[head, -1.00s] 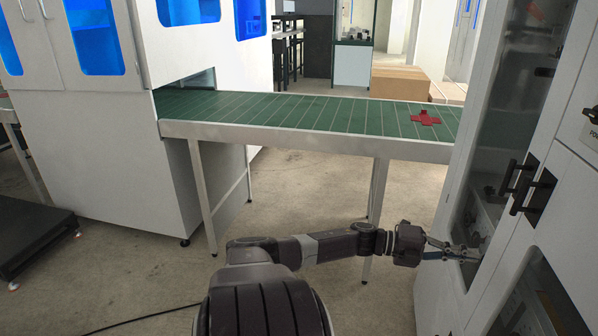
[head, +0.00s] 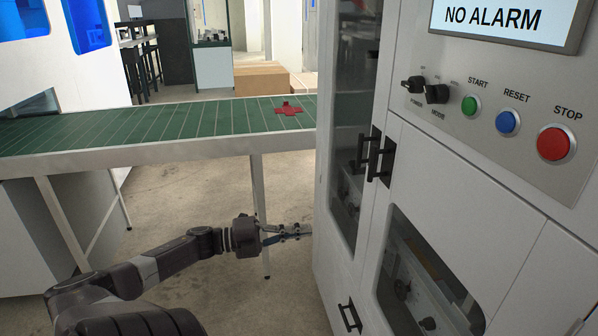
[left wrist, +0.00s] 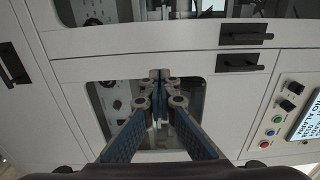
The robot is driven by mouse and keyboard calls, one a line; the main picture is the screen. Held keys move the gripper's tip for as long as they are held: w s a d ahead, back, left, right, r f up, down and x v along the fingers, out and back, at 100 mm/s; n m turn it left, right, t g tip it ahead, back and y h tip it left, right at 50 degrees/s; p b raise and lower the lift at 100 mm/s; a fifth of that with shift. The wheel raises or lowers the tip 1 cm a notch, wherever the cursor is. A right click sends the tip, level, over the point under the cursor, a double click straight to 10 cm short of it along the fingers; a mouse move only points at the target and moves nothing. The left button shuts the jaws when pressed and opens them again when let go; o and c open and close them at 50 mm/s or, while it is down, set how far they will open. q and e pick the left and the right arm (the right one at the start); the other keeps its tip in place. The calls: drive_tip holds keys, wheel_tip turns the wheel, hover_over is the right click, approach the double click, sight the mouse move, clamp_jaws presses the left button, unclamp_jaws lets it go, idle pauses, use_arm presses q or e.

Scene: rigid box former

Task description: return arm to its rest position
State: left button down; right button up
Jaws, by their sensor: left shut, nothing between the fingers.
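My left arm reaches in from the lower left of the head view. Its gripper (head: 296,230) is shut and empty, in front of the white machine cabinet (head: 450,190) and below the conveyor. In the left wrist view the shut fingers (left wrist: 160,80) point at the cabinet front, before a lower window (left wrist: 105,100). I cannot tell how wide the gap between fingertips and cabinet is. My right gripper is in neither view.
A green conveyor (head: 180,125) carries a flat red cross-shaped piece (head: 288,108). Black door handles (head: 375,158) stick out from the cabinet. Its panel has a green button (head: 470,104), a blue one (head: 508,122), a red one (head: 554,143) and a screen reading NO ALARM (head: 500,18).

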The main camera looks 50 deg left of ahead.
use_arm(q)
drive_tip(key=shift+s+a, duration=0.2)
drive_tip(key=shift+s, duration=0.15)
drive_tip(key=s+a+f+n+y, duration=0.25)
drive_tip(key=f+n+y, duration=0.2)
drive_tip(key=f, duration=0.55)
drive_tip(key=s+a+f+n+y, duration=0.25)
drive_tip(key=f+n, duration=0.25)
drive_tip(key=f, duration=0.5)
drive_tip(key=s+d+f+n+g+y, duration=0.2)
drive_tip(key=s+f+n, duration=0.15)
drive_tip(key=f, duration=0.55)
drive_tip(key=s+d+f+n+g+y, duration=0.1)
drive_tip(key=s+d+f+n+g, duration=0.15)
drive_tip(key=s+f, duration=0.4)
drive_tip(key=s+d+f+n+g, duration=0.1)
drive_tip(key=s+d+f+g, duration=0.2)
drive_tip(key=s+d+f, duration=0.4)
drive_tip(key=s+d+f+n+g+h, duration=0.1)
drive_tip(key=s+d+f+g, duration=0.3)
drive_tip(key=s+d+f, duration=0.4)
drive_tip(key=s+d+f+n+g, duration=0.3)
drive_tip(key=s+d+f, duration=0.5)
drive_tip(key=d, duration=0.8)
drive_tip(key=shift+f+h, duration=0.4)
drive_tip(key=shift+f, duration=0.35)
